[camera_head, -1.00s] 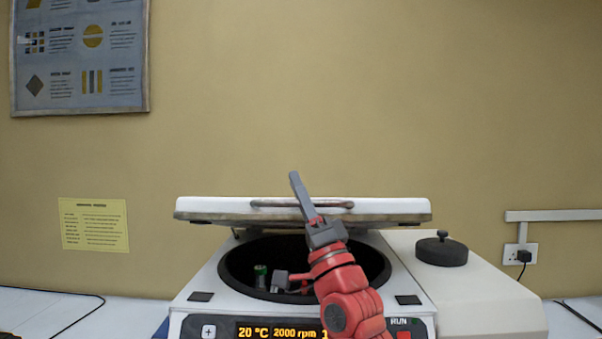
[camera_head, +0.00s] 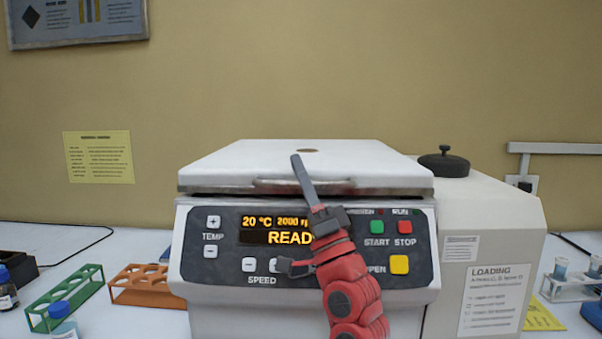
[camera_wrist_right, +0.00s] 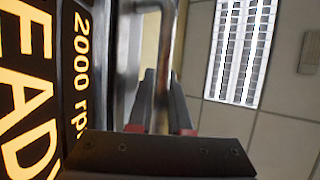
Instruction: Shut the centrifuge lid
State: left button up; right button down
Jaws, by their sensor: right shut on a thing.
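The white centrifuge lid (camera_head: 230,162) lies about level over the centrifuge body (camera_head: 205,285), covering the bowl. A thin dark line shows under its front edge, so I cannot tell whether it is fully seated. The lid's metal handle (camera_head: 270,184) runs along the front edge. My right gripper (camera_head: 303,176) is at the middle of this handle, its long finger pointing up across it. In the right wrist view the handle bar (camera_wrist_right: 166,45) passes at the fingertips (camera_wrist_right: 160,90), and the gripper is shut on it. My left gripper is not in view.
The front panel (camera_head: 225,268) has a lit display (camera_head: 265,236) and a yellow button (camera_head: 399,264). Green (camera_head: 68,298) and orange (camera_head: 148,285) racks stand at left. A beige unit (camera_head: 490,225) with a black knob (camera_head: 444,163) stands right. Another tube rack (camera_head: 572,287) is farther right.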

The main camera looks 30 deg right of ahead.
jog(key=shift+s+a+r, duration=0.1)
jog(key=shift+s, duration=0.05)
jog(key=c, duration=1.2)
grip_release()
jog(key=shift+o, duration=0.4)
jog(key=shift+s+a+r, duration=0.15)
jog(key=shift+s, duration=0.1)
jog(key=shift+w, duration=0.1)
